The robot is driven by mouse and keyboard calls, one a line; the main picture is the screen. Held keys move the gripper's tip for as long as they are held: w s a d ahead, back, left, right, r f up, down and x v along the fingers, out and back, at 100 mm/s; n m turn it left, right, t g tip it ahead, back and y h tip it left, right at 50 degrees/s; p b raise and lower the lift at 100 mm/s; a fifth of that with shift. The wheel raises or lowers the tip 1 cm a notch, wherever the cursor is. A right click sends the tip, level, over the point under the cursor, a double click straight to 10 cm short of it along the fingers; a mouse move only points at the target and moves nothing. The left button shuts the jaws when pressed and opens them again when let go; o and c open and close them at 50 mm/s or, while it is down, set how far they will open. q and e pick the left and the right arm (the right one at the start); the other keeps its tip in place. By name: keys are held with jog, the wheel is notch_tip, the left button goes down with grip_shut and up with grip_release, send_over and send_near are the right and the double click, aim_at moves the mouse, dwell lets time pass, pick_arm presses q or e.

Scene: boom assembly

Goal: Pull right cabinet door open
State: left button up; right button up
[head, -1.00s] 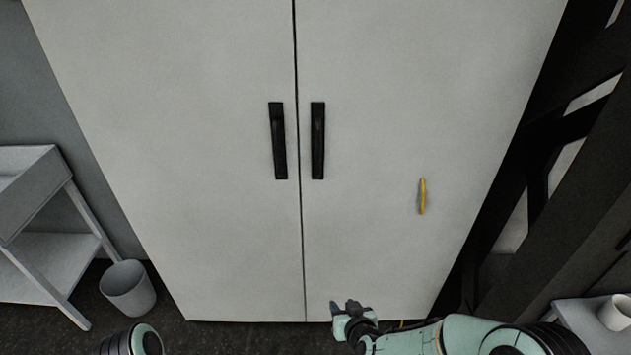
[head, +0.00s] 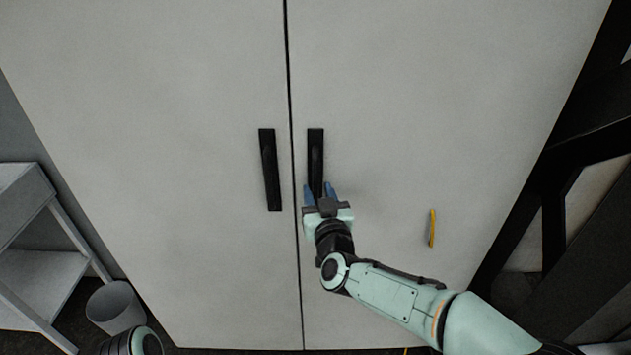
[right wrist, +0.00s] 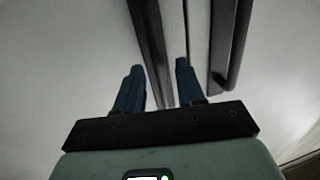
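The right cabinet door (head: 400,100) is pale grey and shut, flush with the left door (head: 150,110). Its black vertical handle (head: 316,150) stands just right of the seam. My right gripper (head: 319,187) is at the lower end of this handle, with its blue fingers apart, one on each side. In the right wrist view the open fingers (right wrist: 159,65) flank a dark bar (right wrist: 148,35), the handle; gaps seem to show beside it, but contact is hard to judge. The left door's handle (head: 269,170) is free. My left gripper is out of view.
A yellow stick-like thing (head: 432,228) shows against the right door. A grey shelf unit (head: 40,270) and a bin (head: 114,306) stand at the left. Dark beams (head: 590,150) run close along the cabinet's right side.

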aim_at(316, 187)
jog(key=shift+w+a+p, duration=0.15)
jog(key=shift+w+p, duration=0.05)
jog(key=shift+w, duration=0.7)
jog(key=shift+w+a+p, duration=0.15)
jog(key=shift+w, duration=0.75)
grip_shut()
jog(key=shift+s, duration=0.1)
